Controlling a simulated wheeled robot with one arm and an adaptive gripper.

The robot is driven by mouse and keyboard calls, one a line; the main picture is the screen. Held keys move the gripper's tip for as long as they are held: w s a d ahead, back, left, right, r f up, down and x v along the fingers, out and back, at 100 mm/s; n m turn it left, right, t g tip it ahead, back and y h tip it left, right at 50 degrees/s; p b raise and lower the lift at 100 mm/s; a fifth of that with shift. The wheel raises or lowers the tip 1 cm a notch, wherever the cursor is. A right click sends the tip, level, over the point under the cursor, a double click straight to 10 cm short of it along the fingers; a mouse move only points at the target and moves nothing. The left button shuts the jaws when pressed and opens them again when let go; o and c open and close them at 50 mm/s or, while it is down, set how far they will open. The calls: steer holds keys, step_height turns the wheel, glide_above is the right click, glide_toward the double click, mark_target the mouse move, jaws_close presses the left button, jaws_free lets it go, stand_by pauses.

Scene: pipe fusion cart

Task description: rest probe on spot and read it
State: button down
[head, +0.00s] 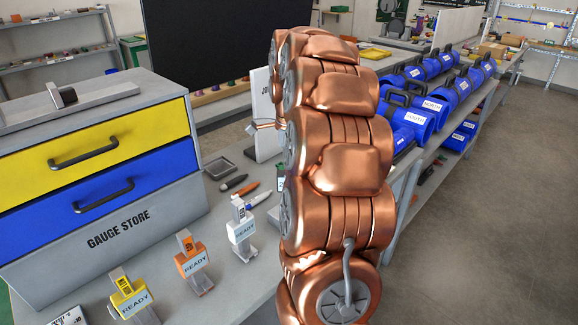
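Three upright gauge-like devices stand on the grey bench, each with a small screen reading READY: a yellow one (130,299), an orange one (194,262) and a white one (241,231). I cannot tell which is the probe, or whether it is one of these. A white upright board (264,105), its lettering partly covered, stands behind them; a thin copper-coloured piece (265,125) shows at its left edge. No measuring spot can be made out. My copper arm fills the middle and hides part of the bench. My gripper cannot be seen.
The gauge store cabinet (120,215), with yellow and blue drawers, stands at left. A small grey tray (219,168) and several pen-like items (247,188) lie on the bench. Floor at far right is clear.

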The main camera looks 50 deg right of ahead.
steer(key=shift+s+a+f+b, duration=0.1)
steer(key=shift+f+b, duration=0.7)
steer(key=shift+b, duration=0.05)
stand_by(4.2)
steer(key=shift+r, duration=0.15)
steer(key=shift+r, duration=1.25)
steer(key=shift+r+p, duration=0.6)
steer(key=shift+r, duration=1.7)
